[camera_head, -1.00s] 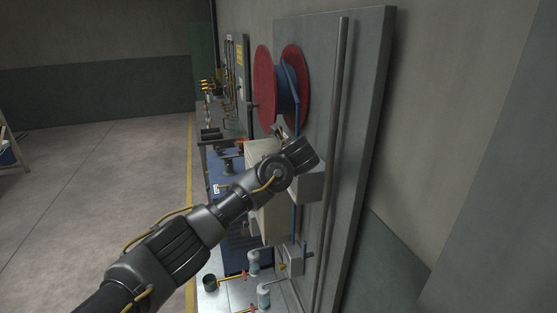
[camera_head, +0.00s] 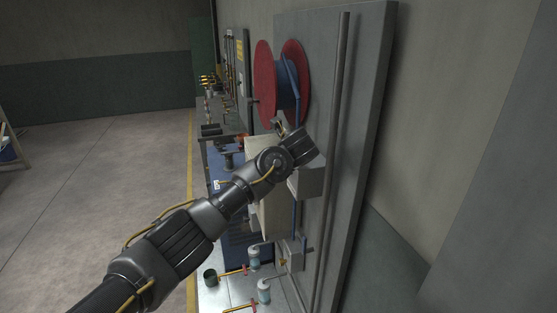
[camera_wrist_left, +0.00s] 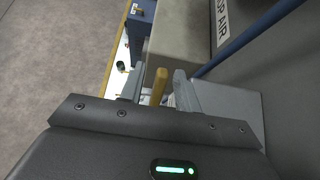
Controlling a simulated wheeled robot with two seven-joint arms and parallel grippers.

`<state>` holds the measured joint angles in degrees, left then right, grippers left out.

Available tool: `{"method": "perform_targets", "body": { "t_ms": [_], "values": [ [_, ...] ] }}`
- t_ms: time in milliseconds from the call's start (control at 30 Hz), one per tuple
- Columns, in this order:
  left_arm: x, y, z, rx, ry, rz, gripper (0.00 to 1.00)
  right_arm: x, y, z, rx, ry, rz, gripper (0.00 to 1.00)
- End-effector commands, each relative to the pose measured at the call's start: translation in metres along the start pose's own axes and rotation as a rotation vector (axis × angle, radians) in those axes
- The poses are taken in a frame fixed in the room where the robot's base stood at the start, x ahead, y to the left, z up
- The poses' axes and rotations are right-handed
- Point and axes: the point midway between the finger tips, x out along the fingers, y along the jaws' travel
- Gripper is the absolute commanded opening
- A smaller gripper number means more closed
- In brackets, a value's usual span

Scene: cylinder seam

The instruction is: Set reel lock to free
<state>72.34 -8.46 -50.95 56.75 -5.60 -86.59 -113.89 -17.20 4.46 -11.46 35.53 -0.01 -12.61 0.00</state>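The hose reel, with red discs (camera_head: 265,85) and a blue hub, is mounted on the grey wall panel (camera_head: 365,90) in the head view. My left arm reaches up from the lower left, and its gripper (camera_head: 280,127) is just below the reel. In the left wrist view my left gripper (camera_wrist_left: 158,92) is open, with a yellow-brown bar (camera_wrist_left: 159,86) between its fingers. A gap shows between the bar and the left finger; I cannot tell if the right finger touches it. I cannot tell which part is the reel lock. My right gripper is out of view.
A grey box (camera_head: 308,182) is on the panel below my wrist, and a vertical pipe (camera_head: 335,125) runs beside it. A pale cabinet (camera_head: 268,218) is partly behind my arm. A partly hidden sign (camera_wrist_left: 222,22) reads "OP AIR".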

Motion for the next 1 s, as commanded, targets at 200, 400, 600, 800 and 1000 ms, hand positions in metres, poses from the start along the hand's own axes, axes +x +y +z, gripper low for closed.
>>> {"method": "perform_targets", "body": {
  "t_ms": [200,400,600,800,1000],
  "values": [
    [-0.015,-0.001,-0.003,0.000,-0.001,-0.004,0.33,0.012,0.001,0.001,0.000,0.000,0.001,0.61],
    [-0.054,-0.001,-0.004,-0.001,-0.002,-0.006,0.33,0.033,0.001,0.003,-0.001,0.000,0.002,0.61],
    [-0.089,-0.001,-0.003,0.000,-0.001,-0.004,0.33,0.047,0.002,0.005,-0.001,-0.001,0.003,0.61],
    [-0.106,0.000,-0.001,0.000,-0.001,-0.001,0.33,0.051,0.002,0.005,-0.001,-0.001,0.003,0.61],
    [-0.108,0.000,0.000,0.001,0.000,0.000,0.33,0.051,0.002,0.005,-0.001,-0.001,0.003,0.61]
  ]
}}
